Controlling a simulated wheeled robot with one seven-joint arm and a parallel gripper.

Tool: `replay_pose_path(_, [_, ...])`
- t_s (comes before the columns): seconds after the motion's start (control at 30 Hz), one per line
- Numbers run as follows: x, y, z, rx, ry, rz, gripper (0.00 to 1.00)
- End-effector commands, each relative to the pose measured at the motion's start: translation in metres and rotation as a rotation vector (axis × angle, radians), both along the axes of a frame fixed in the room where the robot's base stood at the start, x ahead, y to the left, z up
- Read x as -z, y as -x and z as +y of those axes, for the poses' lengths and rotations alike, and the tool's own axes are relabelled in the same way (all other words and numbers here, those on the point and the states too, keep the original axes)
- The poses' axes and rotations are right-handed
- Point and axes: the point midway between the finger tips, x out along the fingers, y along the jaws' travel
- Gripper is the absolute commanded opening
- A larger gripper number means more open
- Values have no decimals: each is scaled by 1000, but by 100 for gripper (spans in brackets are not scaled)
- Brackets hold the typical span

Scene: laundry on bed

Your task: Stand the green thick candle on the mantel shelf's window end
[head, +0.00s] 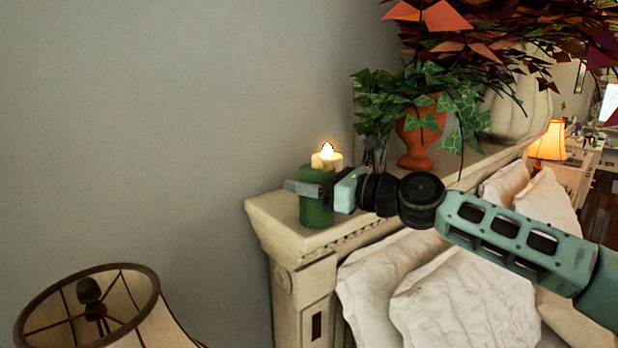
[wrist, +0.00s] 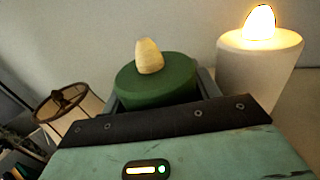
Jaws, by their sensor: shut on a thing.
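The green thick candle (head: 316,207) is upright at the near left end of the cream mantel shelf (head: 270,209). Its base appears to be at the shelf top; I cannot tell whether it bears its weight there. My gripper (head: 316,190) is shut around the candle's upper body, coming from the right. In the wrist view the candle's green top (wrist: 158,82) with a pale flame-shaped tip shows between the jaws. A lit white candle (wrist: 258,75) stands just beside it, and its glowing flame shows behind the green candle in the head view (head: 328,150).
A terracotta pot (head: 416,150) with ivy and a white pumpkin-like vase (head: 520,105) stand farther along the shelf. A lampshade (head: 100,300) is at the lower left. White pillows (head: 465,290) lie below the shelf. A small bare corner of shelf lies left of the candle.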

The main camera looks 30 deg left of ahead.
Motion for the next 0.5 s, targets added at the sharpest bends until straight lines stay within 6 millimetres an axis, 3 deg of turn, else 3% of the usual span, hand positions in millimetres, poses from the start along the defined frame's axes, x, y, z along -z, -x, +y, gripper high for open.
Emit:
replay_pose_path(0.23, [3, 0, 0, 0, 0, 1, 34])
replay_pose_path(0.27, [3, 0, 0, 0, 0, 1, 66])
replay_pose_path(0.3, [3, 0, 0, 0, 0, 1, 77])
replay_pose_path(0.33, [3, 0, 0, 0, 0, 1, 82])
replay_pose_path(0.5, [3, 0, 0, 0, 1, 1, 82])
